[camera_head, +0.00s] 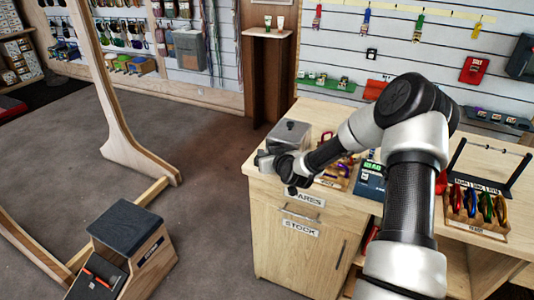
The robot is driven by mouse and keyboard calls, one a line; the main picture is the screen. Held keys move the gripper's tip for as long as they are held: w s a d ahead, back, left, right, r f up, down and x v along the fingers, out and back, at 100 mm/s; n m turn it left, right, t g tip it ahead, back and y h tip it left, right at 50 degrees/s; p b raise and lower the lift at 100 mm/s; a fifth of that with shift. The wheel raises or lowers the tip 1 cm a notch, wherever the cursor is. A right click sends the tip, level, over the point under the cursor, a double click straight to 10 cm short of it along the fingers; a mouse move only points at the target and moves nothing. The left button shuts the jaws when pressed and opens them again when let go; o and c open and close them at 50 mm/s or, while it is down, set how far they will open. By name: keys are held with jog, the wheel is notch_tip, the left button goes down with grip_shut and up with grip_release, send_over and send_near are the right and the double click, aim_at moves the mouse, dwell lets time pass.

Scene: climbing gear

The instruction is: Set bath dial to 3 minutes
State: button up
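The bath looks to be the grey box with a lid (291,132), at the left end of the wooden counter. Its dial cannot be made out. My arm reaches across the counter from the right, and my gripper (265,158) is at the near left side of the grey box, close to it. Whether it touches the box or a dial cannot be told. The fingers are too small and partly hidden by my dark wrist.
A tray of coloured gear (335,176) and a dark box (370,183) stand right of the bath. A rack of coloured carabiners (476,213) is farther right.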

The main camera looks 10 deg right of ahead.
jog(key=shift+c, duration=1.2)
jog(key=shift+a+m+h+b, duration=0.15)
jog(key=shift+m+h+b, duration=0.15)
jog(key=shift+a+m+h+b, duration=0.35)
jog(key=shift+m+h+b, duration=0.35)
jog(key=shift+m+h, duration=0.3)
jog(key=m+h, duration=0.1)
jog(key=h, duration=0.1)
jog(key=a+m+h, duration=0.1)
jog(key=m+h, duration=0.1)
jog(key=shift+w+r+g, duration=0.15)
jog(key=shift+g, duration=0.15)
jog(key=m+g+h+p, duration=0.1)
jog(key=m+h, duration=0.2)
jog(key=shift+w+a, duration=0.1)
jog(key=shift+w, duration=0.05)
jog(key=shift+w+a+m+g+h+p, duration=0.15)
jog(key=shift+m+g+h+p, duration=0.5)
jog(key=shift+m+g+h, duration=0.75)
jog(key=shift+m, duration=0.3)
